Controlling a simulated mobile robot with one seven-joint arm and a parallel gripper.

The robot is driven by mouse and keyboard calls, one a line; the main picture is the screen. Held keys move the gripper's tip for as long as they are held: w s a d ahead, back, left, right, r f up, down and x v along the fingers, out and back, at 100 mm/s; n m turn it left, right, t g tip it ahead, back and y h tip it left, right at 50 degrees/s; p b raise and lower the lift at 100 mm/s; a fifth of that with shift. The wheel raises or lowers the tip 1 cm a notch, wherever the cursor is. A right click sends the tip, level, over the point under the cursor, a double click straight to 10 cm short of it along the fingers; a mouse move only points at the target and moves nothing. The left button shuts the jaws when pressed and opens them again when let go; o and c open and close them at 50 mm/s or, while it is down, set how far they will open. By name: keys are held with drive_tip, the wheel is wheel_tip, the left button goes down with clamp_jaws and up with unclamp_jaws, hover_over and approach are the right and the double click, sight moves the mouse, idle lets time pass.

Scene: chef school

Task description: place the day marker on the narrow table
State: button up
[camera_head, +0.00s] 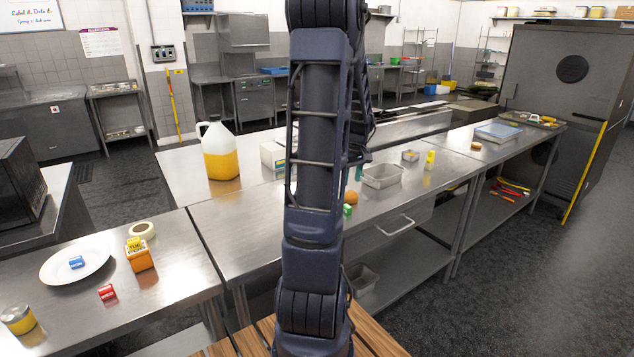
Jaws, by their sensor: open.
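Several small coloured blocks could be the day marker; the lettering is too small to read surely. A blue block (76,262) lies on a white plate (52,274) at the left. A red block (107,292) lies on the steel table beside the plate. An orange box with yellow lettering (139,259) stands right of the plate, with a yellow piece (134,243) on top. A green block (348,210) shows just right of my arm. I cannot tell which steel table is the narrow one. My arm rises through the middle of the view; my gripper is out of view.
The near-left steel table (165,300) also holds a tape roll (142,231) and a yellow jar (18,319). A jug of orange liquid (220,155) stands behind on the long steel table (240,215). A metal tray (382,177) sits right of my arm. Floor is clear at right.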

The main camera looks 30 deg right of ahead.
drive_tip(key=w+a+r+t, duration=0.1)
drive_tip(key=a+r, duration=0.4)
drive_tip(key=a, duration=0.6)
drive_tip(key=w+a+r, duration=0.1)
drive_tip(key=a+r, duration=0.4)
drive_tip(key=a, duration=0.5)
drive_tip(key=s+a+r+t, duration=0.1)
drive_tip(key=s+a+r, duration=0.1)
drive_tip(key=s+a, duration=0.4)
drive_tip(key=s+a+r+t, duration=0.1)
drive_tip(key=s+a, duration=0.5)
drive_tip(key=a, duration=0.7)
drive_tip(key=shift+s+r, duration=0.3)
drive_tip(key=shift+r, duration=0.3)
